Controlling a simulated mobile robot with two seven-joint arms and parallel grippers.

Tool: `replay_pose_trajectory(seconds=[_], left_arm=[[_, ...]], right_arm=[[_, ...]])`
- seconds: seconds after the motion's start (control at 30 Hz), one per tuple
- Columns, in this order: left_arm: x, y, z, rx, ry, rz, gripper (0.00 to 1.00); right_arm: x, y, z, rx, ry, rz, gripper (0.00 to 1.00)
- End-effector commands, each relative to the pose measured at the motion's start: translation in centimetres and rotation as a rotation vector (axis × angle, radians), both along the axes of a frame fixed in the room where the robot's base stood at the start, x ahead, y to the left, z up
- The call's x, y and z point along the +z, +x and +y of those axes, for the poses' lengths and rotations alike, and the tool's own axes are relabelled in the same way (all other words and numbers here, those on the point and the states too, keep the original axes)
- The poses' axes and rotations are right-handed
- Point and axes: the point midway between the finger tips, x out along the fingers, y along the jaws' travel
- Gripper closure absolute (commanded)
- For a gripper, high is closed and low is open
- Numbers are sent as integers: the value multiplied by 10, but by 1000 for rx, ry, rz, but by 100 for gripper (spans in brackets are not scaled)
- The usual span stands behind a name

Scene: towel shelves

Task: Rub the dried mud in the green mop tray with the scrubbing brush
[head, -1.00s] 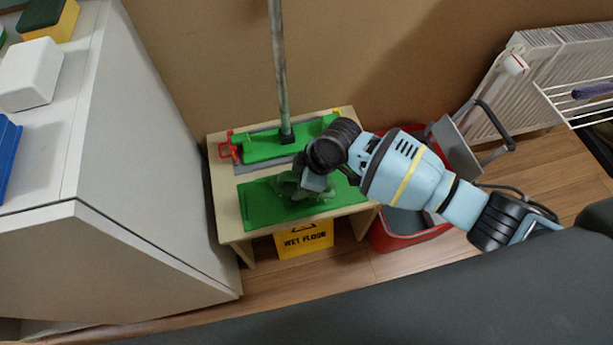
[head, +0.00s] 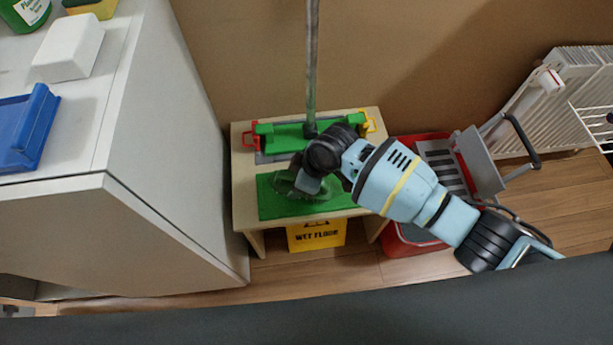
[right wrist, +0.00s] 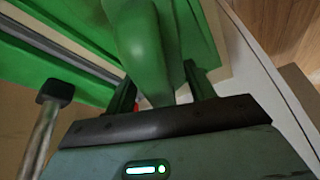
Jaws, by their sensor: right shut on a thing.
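A green panel (head: 268,207) lies flat on the near half of a low wooden table; I take it for the mop tray. My right gripper (head: 306,184) is low over its middle, pointing down. In the right wrist view the gripper (right wrist: 160,85) is shut on a smooth green handle (right wrist: 145,45), which looks like the scrubbing brush's. The brush's head and any contact with the panel are hidden. In the head view a pale green rounded shape shows beside the fingers. I cannot make out dried mud. My left gripper is not in view.
Behind the panel is a green piece (head: 283,132) with red and yellow end handles; a mop pole (head: 312,60) rises there. A yellow wet floor sign (head: 318,235) is under the table. A red bucket (head: 408,245) stands right, a white cabinet (head: 190,150) left.

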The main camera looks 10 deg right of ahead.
Motion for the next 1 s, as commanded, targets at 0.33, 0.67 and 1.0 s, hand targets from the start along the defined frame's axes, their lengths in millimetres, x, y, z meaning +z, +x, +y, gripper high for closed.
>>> replay_pose_trajectory(seconds=[0.33, 0.67, 1.0], left_arm=[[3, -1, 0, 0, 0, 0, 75], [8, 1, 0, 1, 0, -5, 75], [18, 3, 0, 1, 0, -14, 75]], right_arm=[[-3, 0, 3, -1, 0, -1, 64], [-3, 0, -9, -2, -4, 1, 64], [-2, 0, -32, -2, -4, 2, 64]])
